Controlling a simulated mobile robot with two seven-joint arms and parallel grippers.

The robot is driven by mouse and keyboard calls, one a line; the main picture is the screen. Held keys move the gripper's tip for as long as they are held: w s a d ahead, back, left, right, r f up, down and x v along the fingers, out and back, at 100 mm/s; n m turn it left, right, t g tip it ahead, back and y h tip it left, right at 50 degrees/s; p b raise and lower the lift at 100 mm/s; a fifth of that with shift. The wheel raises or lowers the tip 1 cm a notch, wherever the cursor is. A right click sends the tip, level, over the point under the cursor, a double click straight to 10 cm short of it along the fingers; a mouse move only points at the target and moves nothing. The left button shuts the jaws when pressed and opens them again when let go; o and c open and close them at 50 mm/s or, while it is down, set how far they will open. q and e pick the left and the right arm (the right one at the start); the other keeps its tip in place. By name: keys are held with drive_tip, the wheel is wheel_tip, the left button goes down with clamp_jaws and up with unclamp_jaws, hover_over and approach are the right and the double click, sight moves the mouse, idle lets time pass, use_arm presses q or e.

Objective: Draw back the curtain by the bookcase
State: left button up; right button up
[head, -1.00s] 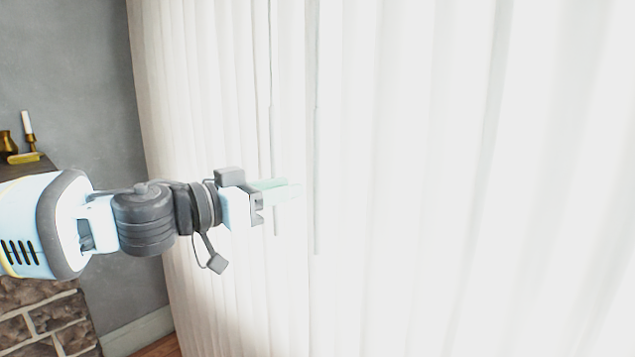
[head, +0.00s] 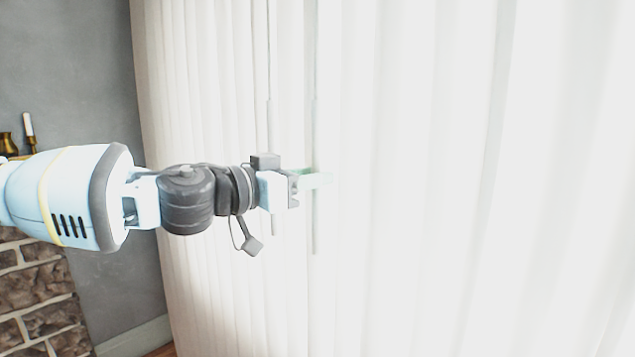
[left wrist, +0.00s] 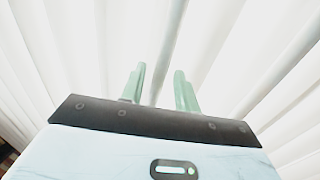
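The white pleated curtain (head: 420,200) fills most of the head view and also surrounds the fingers in the left wrist view (left wrist: 230,50). Two thin pale wands hang in front of it, a left one (head: 269,130) and a right one (head: 315,130). My left gripper (head: 318,181) reaches in from the left, with its pale green fingertips at the right wand. In the left wrist view its two fingers (left wrist: 159,82) stand apart, with a thin pale strip running up between them. I cannot tell whether they touch the wand or cloth. My right gripper is not in view.
A grey wall (head: 75,75) is at the left. A brick fireplace (head: 35,290) stands below my left arm, with a candle (head: 28,125) in a brass holder above. Wooden floor shows at the bottom. No bookcase is visible.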

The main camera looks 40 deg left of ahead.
use_arm(q)
drive_tip(key=shift+w+d, duration=0.25)
drive_tip(key=shift+w, duration=0.35)
clamp_jaws()
